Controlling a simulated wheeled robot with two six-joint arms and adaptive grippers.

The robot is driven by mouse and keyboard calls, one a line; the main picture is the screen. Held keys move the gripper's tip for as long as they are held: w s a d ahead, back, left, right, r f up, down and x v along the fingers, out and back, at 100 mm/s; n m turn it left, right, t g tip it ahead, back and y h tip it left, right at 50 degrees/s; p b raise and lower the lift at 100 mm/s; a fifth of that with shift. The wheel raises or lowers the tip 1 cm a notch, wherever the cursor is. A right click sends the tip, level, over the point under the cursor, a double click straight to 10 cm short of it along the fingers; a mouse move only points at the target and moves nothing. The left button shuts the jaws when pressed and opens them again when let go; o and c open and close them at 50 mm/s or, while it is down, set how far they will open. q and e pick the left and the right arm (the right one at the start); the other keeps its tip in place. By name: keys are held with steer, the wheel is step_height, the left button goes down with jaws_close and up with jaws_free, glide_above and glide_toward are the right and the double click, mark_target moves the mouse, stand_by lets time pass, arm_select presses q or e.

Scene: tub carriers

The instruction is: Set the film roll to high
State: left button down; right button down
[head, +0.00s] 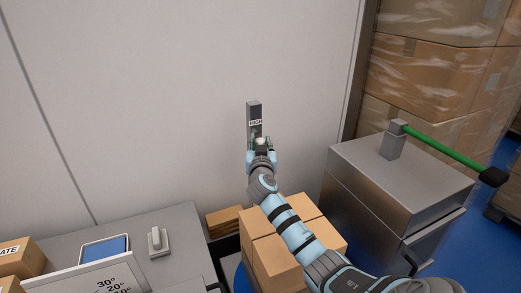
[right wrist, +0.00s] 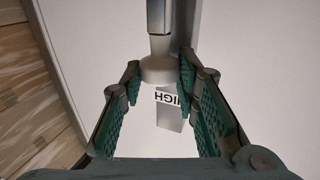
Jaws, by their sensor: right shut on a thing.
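A narrow grey metal plate (head: 253,108) is fixed upright on the pale wall, with a white HIGH label (head: 256,122) near its middle. The label shows upside down in the right wrist view (right wrist: 167,97). My right gripper (head: 261,146) is at the lower part of the plate, just below the label, and covers what is behind it. Lower markings on the plate are hidden. My left gripper is not in view.
Several cardboard boxes (head: 270,257) stand below my right arm. A grey metal cabinet (head: 385,185) with a green-handled lever (head: 445,148) is at the right. A grey counter (head: 185,225) with a switch (head: 157,241) and a blue-topped tray (head: 104,249) is at the lower left.

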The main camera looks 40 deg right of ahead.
step_height(320, 180, up, 8)
steer(key=p, duration=0.3)
steer(key=shift+f+p, duration=0.2)
steer(key=shift+p, duration=0.15)
steer(key=shift+r, duration=0.45)
steer(key=c, duration=1.4)
jaws_free()
steer(key=shift+o, duration=0.6)
steer(key=shift+f, duration=0.1)
steer(key=shift+s+a, duration=0.2)
steer(key=shift+s, duration=0.05)
steer(key=v, duration=1.1)
steer(key=shift+s, duration=0.2)
